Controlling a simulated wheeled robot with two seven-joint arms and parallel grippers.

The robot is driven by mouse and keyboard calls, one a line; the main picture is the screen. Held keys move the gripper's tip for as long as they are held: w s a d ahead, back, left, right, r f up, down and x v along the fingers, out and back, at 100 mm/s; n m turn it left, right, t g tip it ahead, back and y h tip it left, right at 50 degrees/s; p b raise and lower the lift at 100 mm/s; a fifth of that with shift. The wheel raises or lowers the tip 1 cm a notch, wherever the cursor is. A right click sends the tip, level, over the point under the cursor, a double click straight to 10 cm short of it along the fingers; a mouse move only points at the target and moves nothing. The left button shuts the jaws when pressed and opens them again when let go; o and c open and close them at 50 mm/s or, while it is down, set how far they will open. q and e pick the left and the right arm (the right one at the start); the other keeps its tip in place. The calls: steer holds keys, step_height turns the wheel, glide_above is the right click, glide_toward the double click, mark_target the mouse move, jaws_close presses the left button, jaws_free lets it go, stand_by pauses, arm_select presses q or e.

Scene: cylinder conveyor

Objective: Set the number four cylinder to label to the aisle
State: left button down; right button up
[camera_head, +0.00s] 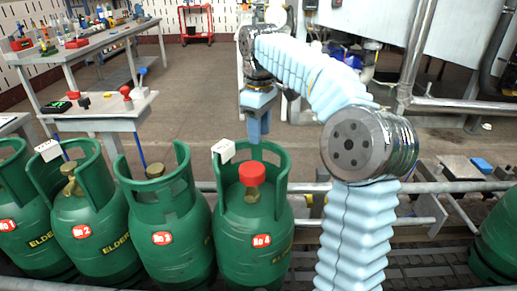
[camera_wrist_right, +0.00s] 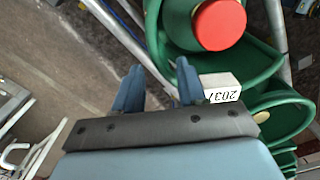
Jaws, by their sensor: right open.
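The number four cylinder (camera_head: 253,235) is green and upright, with a red "No 4" sticker and a red cap (camera_head: 252,174) over its valve. A small white label (camera_head: 223,151) sits on its collar; in the right wrist view the label (camera_wrist_right: 222,87) shows the digits 2037. My right gripper (camera_head: 257,136) hangs fingers down just behind the cylinder's collar in the head view. In the right wrist view my right gripper (camera_wrist_right: 159,68) is open and empty, with the label right beside one finger. My left gripper is not in view.
More green cylinders, including No 2 (camera_head: 88,215) and No 3 (camera_head: 167,220), stand in a row to the left. Another stands at the far right edge. A metal rail (camera_head: 430,187) runs behind the row. A small table (camera_head: 97,112) stands behind; open floor lies beyond.

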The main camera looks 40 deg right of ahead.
mark_target(260, 148)
step_height(260, 148, down, 6)
steer(key=shift+f+b, duration=0.1)
steer(key=shift+b, duration=0.35)
jaws_close()
